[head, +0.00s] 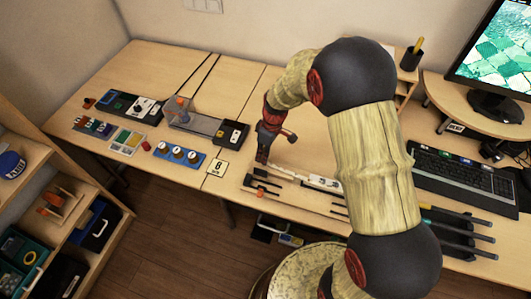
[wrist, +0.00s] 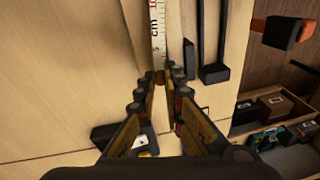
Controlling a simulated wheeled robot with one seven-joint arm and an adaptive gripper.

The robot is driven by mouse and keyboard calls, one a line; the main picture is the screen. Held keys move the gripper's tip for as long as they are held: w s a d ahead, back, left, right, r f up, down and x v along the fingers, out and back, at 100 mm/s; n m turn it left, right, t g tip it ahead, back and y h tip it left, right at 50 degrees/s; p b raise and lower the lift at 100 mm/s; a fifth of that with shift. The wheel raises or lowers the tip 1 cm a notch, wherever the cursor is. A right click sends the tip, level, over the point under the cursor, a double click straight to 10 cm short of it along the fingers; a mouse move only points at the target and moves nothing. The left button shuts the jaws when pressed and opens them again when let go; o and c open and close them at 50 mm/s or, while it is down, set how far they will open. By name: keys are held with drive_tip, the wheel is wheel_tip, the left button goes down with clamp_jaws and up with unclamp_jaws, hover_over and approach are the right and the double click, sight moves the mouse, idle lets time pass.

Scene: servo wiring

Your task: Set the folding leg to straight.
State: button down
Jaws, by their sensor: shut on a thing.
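A pale strip with a printed cm scale (wrist: 158,35) runs away from my fingertips in the wrist view; I take it to be the folding leg. In the head view a pale strip (head: 285,172) runs right from my gripper (head: 262,158) along the table. My gripper, also in the wrist view (wrist: 162,80), points down at the strip's near end, its fingers close together on a small brownish end piece (wrist: 160,77). The fingers hide most of that piece and any hinge, so the leg's exact angle cannot be told.
Dark bars lie beside the strip in the wrist view (wrist: 215,72), close to the table's front edge. A number card (head: 217,168) and a blue block with round knobs (head: 180,154) stand to the left. A keyboard (head: 460,180) lies right, beyond my arm.

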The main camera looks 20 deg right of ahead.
idle(0.4)
drive_tip(key=c, duration=1.9)
unclamp_jaws()
drive_tip(key=shift+r, duration=0.1)
drive_tip(key=r, duration=0.4)
drive_tip(key=d+r, duration=0.1)
drive_tip(key=r, duration=0.2)
drive_tip(key=d+r, duration=0.1)
drive_tip(key=r, duration=0.3)
drive_tip(key=shift+w+r, duration=0.1)
drive_tip(key=shift+r, duration=0.25)
